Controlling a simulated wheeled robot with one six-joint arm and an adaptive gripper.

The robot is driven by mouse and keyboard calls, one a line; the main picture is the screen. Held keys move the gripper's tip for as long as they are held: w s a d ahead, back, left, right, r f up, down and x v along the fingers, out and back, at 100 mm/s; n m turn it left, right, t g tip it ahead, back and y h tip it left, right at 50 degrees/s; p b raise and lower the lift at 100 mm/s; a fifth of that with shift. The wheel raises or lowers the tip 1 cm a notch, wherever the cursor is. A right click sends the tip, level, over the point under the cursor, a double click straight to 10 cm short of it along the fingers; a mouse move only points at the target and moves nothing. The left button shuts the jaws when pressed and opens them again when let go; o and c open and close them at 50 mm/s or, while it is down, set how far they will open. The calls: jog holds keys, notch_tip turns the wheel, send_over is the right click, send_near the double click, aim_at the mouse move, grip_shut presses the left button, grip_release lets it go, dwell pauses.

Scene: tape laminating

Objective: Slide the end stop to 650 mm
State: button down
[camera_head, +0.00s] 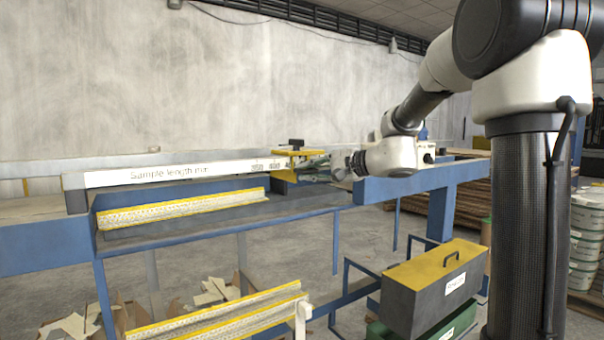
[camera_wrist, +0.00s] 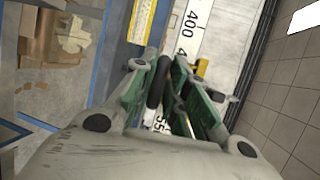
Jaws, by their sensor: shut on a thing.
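The end stop (camera_head: 298,154), a yellow carriage with a dark handle (camera_head: 291,144), sits on the long measuring rail just right of the 400 mark on its white scale (camera_head: 150,176). My gripper (camera_head: 318,164) reaches in from the right at the end stop. In the wrist view its green-padded fingers (camera_wrist: 160,75) close around a dark upright part of the end stop (camera_wrist: 157,84). A small yellow part (camera_wrist: 201,67) shows beside them. The scale (camera_wrist: 196,30) reads 400 above the fingers and a partly covered 550 below. The exact reading at the stop is hidden.
The blue bench frame (camera_head: 400,187) runs right under my forearm, with a gap right of the rail's grey bed. Yellow-edged strips (camera_head: 185,207) lie on the bench and below. A grey, yellow-topped case (camera_head: 436,285) stands at lower right. A concrete wall (camera_head: 200,80) stands behind.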

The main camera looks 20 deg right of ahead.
jog(key=w+d, duration=0.2)
jog(key=d, duration=0.6)
jog(key=w+d, duration=0.3)
jog(key=d, duration=0.5)
jog(key=shift+d+f, duration=0.3)
jog(key=shift+f, duration=0.1)
jog(key=shift+w, duration=0.1)
jog(key=c, duration=1.5)
grip_release()
jog(key=shift+d, duration=0.15)
jog(key=shift+r, duration=0.1)
jog(key=shift+r, duration=0.1)
jog(key=v, duration=1.1)
jog(key=shift+s+d, duration=0.25)
jog(key=shift+s, duration=0.1)
jog(key=shift+r, duration=0.1)
